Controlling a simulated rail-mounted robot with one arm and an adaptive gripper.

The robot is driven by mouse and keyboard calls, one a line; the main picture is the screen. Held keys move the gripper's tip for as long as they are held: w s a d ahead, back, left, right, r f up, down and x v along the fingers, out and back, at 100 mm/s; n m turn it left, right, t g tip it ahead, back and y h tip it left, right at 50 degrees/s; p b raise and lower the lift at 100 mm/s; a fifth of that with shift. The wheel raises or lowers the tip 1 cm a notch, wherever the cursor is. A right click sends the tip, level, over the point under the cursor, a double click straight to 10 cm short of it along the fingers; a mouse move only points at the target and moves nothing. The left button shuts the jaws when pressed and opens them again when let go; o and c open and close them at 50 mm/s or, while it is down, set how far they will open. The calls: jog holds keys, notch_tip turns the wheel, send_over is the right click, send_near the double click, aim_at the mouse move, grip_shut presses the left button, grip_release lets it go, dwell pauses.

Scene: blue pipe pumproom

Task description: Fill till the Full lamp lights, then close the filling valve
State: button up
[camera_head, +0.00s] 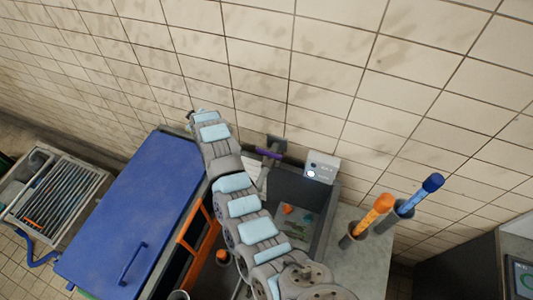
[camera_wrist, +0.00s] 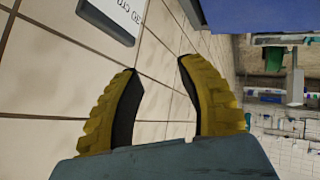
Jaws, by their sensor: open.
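My gripper (camera_wrist: 157,65) is open in the wrist view, with two yellow ribbed fingers and nothing between them. In the head view my arm reaches up to the tiled wall, left of the valve, and the fingers are barely visible. A valve with a purple handle (camera_head: 270,153) sits at the wall above a grey tank (camera_head: 297,190). My gripper is apart from this handle. A small pale lamp box (camera_head: 321,167) stands right of it. A round spot on its front looks bright white; its lettering is too small to read. The tank is partly hidden by my arm.
A blue lid (camera_head: 135,205) with a handle and an orange frame (camera_head: 193,241) lie left of my arm. Orange (camera_head: 375,212) and blue (camera_head: 425,190) handled tools stand in holders at right. A sign (camera_wrist: 118,14) is on the wall near my fingers.

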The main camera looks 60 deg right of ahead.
jog(key=s+d+r+n+g+y+b, duration=0.1)
jog(key=s+d+g, duration=0.2)
jog(key=s, duration=0.4)
jog(key=s+d+r+g+y, duration=0.1)
jog(key=s+d+g+y, duration=0.15)
jog(key=s, duration=0.35)
notch_tip(320, 180, up, 2)
jog(key=r+g+y, duration=0.1)
jog(key=g+y, duration=0.1)
jog(key=g, duration=0.1)
send_over(267, 151)
jog(key=shift+n+h, duration=0.25)
jog(key=shift+n, duration=0.15)
notch_tip(267, 151, down, 9)
jog(key=shift+f+p, duration=0.1)
jog(key=shift+p, duration=0.5)
jog(key=shift+f+b, duration=0.45)
jog(key=shift+f, duration=3.4)
grip_shut()
